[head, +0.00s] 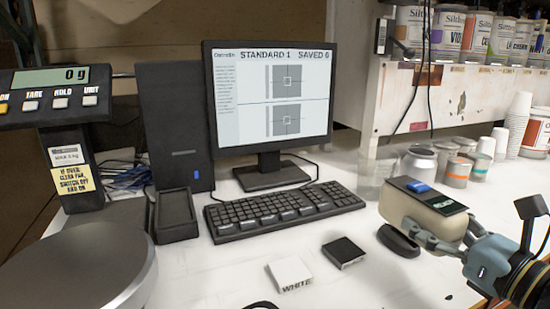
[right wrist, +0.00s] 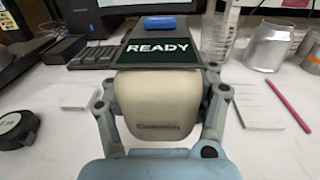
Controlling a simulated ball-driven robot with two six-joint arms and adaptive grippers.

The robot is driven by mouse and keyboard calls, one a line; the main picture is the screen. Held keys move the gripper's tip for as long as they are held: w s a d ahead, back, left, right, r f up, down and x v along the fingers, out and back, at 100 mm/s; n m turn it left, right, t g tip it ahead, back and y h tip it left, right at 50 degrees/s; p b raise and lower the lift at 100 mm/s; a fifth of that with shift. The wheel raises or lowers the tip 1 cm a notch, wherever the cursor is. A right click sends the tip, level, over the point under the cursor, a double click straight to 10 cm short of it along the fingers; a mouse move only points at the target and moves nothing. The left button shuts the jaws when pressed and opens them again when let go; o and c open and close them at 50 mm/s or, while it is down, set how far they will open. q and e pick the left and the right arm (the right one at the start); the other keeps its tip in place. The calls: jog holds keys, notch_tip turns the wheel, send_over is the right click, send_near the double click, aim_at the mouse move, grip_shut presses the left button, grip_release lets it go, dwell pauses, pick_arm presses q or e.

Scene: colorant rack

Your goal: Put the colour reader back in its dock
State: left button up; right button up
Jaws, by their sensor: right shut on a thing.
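The colour reader (head: 428,208) is a beige block with a blue button and a dark display on top. In the right wrist view its display reads READY. My right gripper (head: 440,240) is shut on the reader, with a finger on each side, and holds it above the table at the right. The dock (head: 173,213) looks to be the empty black cradle at the left, in front of the computer tower; it also shows small in the right wrist view (right wrist: 64,49). The reader is well to the right of the dock. My left gripper is not in view.
A keyboard (head: 285,208), monitor (head: 270,95), white tile (head: 290,273) and black tile (head: 343,252) lie between reader and dock. A black mouse (head: 398,240) sits by the reader. A scale pan (head: 85,265) is at the left. Cans (head: 418,162) stand behind.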

aim_at(433, 194)
pick_arm(q)
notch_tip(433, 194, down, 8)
jog(key=b, duration=0.6)
pick_arm(e)
jog(key=s+a+r+n+y, duration=0.1)
jog(key=s+a+r+y, duration=0.15)
jog(key=s+a, duration=0.35)
jog(key=w+d+h+p, duration=0.1)
jog(key=w+d+p, duration=0.1)
jog(key=p, duration=0.1)
jog(key=w+d+m+h+p, duration=0.1)
jog(key=w+d+p, duration=0.1)
jog(key=w+p, duration=0.1)
jog(key=w+d+h+p, duration=0.1)
jog(key=w+d+p, duration=0.1)
jog(key=p, duration=0.3)
jog(key=shift+w+d+r, duration=0.1)
jog(key=shift+w+d, duration=0.15)
jog(key=shift+d, duration=0.15)
jog(key=shift+w+r+p, duration=0.15)
jog(key=shift+r+p, duration=0.25)
jog(key=shift+p, duration=0.05)
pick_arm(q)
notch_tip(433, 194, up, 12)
